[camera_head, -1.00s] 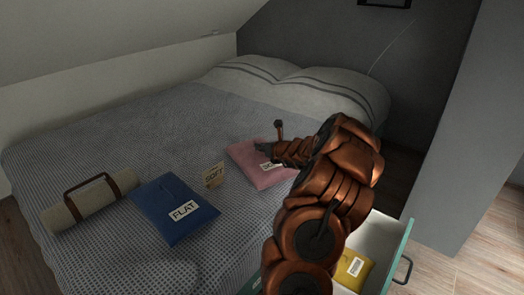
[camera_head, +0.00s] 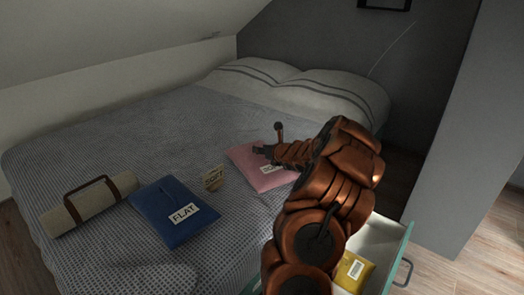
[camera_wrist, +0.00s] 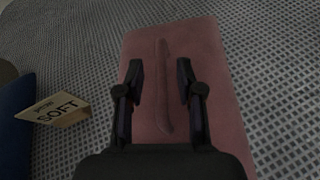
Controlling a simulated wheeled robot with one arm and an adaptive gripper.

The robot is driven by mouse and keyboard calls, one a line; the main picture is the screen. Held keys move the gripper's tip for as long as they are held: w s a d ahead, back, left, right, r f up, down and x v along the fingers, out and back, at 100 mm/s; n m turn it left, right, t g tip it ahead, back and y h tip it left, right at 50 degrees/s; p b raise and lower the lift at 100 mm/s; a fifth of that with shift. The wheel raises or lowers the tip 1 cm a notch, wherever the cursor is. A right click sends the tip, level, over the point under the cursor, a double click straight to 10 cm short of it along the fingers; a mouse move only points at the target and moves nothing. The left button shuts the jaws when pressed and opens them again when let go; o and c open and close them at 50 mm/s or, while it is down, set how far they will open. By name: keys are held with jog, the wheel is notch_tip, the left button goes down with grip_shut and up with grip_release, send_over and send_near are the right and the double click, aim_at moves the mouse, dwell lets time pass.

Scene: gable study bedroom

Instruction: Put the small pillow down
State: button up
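The small pillow (camera_head: 243,157), pink with a white label, lies on the bed beside the SOFT card. It fills the middle of the wrist view (camera_wrist: 205,50), with a raised ridge or seam along it. My gripper (camera_wrist: 160,72) is over the pillow with its two fingers apart, one on each side of the ridge. Pink cloth shows between the fingers and the ridge, so it looks open. In the head view my gripper (camera_head: 262,150) is at the pillow's far side, and my arm hides part of its right end. Whether the fingertips touch the cloth I cannot tell.
The SOFT card (camera_head: 213,178) stands tilted left of the pillow. A blue FLAT packet (camera_head: 165,222) and a beige roll with a brown handle (camera_head: 82,204) lie farther left. An open drawer (camera_head: 385,232) holds a yellow packet (camera_head: 352,272). White bed pillows (camera_head: 310,88) are behind.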

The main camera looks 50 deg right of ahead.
jog(key=p+v, duration=0.3)
jog(key=v, duration=0.9)
